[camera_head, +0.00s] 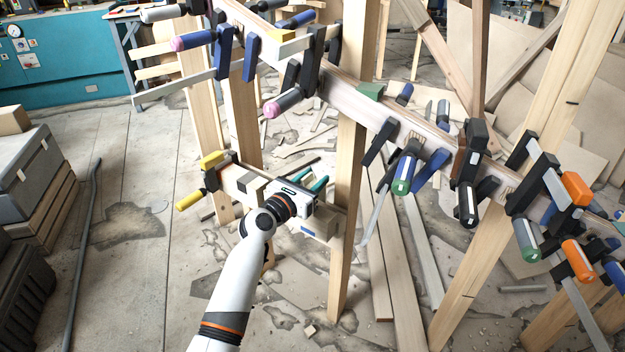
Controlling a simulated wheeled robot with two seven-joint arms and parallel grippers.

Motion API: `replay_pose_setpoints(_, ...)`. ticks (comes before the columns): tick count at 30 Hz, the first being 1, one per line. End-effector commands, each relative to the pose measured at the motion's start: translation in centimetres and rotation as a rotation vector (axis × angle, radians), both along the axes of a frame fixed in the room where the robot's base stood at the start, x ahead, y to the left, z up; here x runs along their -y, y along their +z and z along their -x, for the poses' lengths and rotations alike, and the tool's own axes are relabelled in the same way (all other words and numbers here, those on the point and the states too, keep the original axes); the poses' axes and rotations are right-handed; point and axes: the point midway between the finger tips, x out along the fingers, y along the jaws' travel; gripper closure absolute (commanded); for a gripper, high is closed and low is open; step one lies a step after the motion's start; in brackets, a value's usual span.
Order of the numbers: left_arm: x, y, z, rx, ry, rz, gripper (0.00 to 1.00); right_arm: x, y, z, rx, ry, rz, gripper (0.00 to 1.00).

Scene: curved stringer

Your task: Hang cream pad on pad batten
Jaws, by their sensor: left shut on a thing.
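My left gripper (305,190) is low in the middle, with its white and black body in front of a short pale wooden batten (232,176). This batten runs between the uprights and looks like the pad batten. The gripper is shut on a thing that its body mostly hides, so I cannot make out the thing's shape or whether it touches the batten. Two teal pieces show just past the gripper. I cannot clearly pick out the cream pad. My right gripper is not in view.
A yellow-and-black clamp (210,172) grips the batten's left end. Above, the long stringer (345,88) carries several clamps and slants down to the right. A wooden upright (346,215) stands just right of my gripper.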

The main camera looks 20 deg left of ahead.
Motion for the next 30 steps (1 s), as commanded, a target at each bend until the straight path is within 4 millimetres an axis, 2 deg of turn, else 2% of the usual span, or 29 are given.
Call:
replay_pose_setpoints(14,0.0,-0.2,0.0,0.0,0.001,0.001,0.95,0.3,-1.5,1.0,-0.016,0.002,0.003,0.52)
replay_pose_setpoints(24,0.0,-0.3,0.0,0.0,0.0,0.001,0.95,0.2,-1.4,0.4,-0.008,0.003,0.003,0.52)
replay_pose_setpoints(30,0.0,-0.7,0.0,0.0,0.0,0.001,0.95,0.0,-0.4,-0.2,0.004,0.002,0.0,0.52)
